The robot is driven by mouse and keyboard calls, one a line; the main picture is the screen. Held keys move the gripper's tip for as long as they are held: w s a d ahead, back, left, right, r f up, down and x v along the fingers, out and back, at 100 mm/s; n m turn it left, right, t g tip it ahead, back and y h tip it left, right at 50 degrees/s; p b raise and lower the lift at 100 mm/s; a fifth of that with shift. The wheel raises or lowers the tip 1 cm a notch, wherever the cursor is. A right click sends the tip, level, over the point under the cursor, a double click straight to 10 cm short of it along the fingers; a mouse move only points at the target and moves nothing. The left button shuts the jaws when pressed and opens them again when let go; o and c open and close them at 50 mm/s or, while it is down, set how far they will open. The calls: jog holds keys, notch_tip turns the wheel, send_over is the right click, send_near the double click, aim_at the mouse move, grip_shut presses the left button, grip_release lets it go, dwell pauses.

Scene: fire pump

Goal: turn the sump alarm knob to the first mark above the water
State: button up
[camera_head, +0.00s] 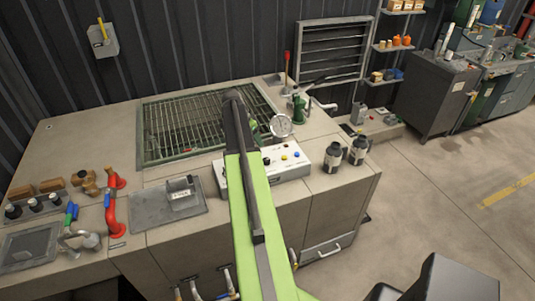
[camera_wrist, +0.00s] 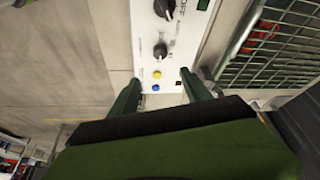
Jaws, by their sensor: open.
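A white control box (camera_head: 290,160) sits on the bench in the head view, partly hidden by my arm. In the wrist view its panel (camera_wrist: 148,42) shows a large black knob (camera_wrist: 165,8) at the top edge by an "OFF" label, a smaller dark knob (camera_wrist: 160,50), and yellow and blue buttons. I cannot tell which knob is the sump alarm knob. No water marks are readable. A green-framed grated opening (camera_head: 185,125) lies behind the box. My gripper (camera_wrist: 160,78) is open and empty, its fingers to either side of the buttons, below the smaller knob.
A round gauge (camera_head: 281,126) with green pipework stands right of the grating. A red pipe (camera_head: 114,205) and valves stand at the left. The floor (camera_head: 450,200) at right is clear.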

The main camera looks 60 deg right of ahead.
aim_at(266, 159)
jog(key=b+x, duration=0.7)
jog(key=x, duration=0.1)
jog(key=b+x, duration=0.8)
jog(key=shift+w+a+f, duration=0.1)
jog(key=shift+a+f, duration=0.05)
jog(key=shift+f, duration=0.2)
jog(key=shift+d+f+b, duration=0.25)
jog(key=shift+f+b, duration=0.15)
jog(key=shift+r, duration=0.1)
jog(key=shift+c, duration=0.5)
